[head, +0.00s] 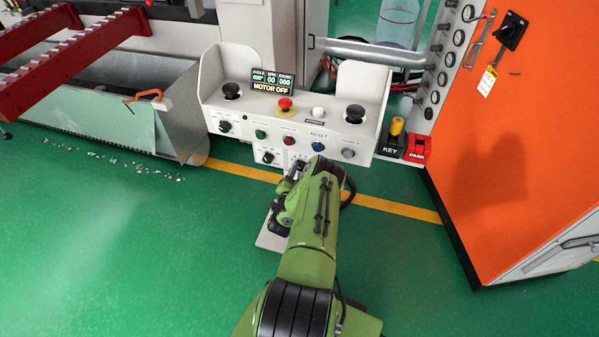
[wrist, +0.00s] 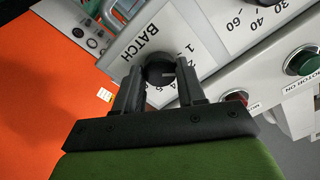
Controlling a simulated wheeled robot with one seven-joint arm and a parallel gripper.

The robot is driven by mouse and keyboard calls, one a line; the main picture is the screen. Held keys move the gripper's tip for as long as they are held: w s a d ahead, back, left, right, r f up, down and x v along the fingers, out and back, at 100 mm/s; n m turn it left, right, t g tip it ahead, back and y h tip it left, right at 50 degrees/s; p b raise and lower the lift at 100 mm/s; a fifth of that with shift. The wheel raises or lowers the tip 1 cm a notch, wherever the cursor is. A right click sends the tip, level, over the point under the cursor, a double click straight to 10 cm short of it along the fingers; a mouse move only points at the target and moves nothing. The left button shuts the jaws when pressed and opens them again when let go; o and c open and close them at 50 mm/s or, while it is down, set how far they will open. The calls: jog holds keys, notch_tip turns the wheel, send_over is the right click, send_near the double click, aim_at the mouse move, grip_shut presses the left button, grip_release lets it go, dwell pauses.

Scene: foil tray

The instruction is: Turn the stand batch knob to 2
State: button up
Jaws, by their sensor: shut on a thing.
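The batch knob (wrist: 157,68) is a round black knob on a white plate marked BATCH (wrist: 138,44) in the wrist view. A light pointer line on it points right in that picture, toward the numbers beside it. The 1 is readable, but the right finger partly covers the following numbers, so I cannot tell the exact setting. My gripper (wrist: 160,82) has one finger on each side of the knob and is shut on it.
On the stand are a red mushroom button (head: 285,103), a green button (head: 261,134), a blue button (head: 318,146) and another dial (head: 268,157) just left of my gripper. An orange cabinet (head: 520,150) stands on the right.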

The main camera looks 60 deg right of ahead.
jog(key=shift+m, duration=0.3)
jog(key=o, duration=1.1)
jog(key=shift+c, duration=0.2)
